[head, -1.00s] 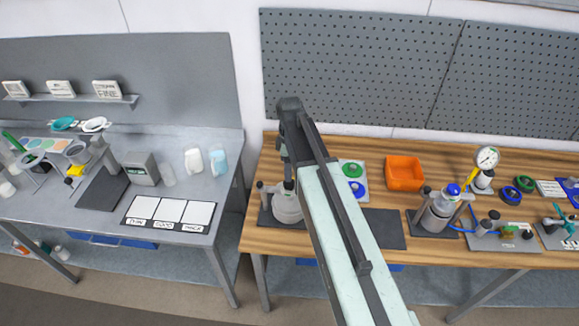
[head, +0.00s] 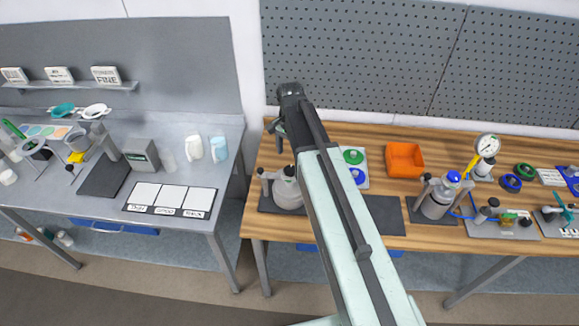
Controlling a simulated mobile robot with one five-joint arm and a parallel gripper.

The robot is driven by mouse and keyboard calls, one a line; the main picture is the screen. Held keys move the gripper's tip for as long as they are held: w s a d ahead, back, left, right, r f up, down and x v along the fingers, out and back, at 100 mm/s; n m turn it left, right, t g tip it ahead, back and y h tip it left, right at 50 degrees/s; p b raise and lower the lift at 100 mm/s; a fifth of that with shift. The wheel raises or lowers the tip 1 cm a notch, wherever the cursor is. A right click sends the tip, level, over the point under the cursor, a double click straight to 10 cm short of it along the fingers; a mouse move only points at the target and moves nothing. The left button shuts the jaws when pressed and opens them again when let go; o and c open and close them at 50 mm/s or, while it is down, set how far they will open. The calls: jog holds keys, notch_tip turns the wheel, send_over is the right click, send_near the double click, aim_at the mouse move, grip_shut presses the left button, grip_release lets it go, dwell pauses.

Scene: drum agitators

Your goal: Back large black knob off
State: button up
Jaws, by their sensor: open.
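A grey vessel (head: 287,188) stands in a clamp-like frame on a dark base at the left end of the wooden bench. A small dark knob (head: 261,171) tops the post at its left; my arm hides part of the vessel's right side. I cannot tell whether this is the large black knob. Other dark knobs show on the right-hand rigs, one of them on a grey plate (head: 493,203). My gripper (head: 277,128) is at the far end of my arm, above and behind the vessel, apart from it. It is small and partly hidden, open, with nothing seen in it.
An orange bin (head: 404,160) and a plate with green and blue rings (head: 354,165) stand behind the vessel. A dark mat (head: 385,215) lies right of it. A blue-capped vessel (head: 438,197) and a gauge (head: 487,146) stand farther right. A grey bench (head: 60,205) is at left.

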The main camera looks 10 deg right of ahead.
aim_at(290, 169)
jog(key=shift+r+m, duration=0.1)
jog(key=shift+m, duration=0.8)
notch_tip(290, 169, down, 8)
jog(key=b, duration=0.8)
jog(key=shift+r, duration=0.1)
jog(key=shift+c, duration=0.4)
jog(key=c, duration=1.3)
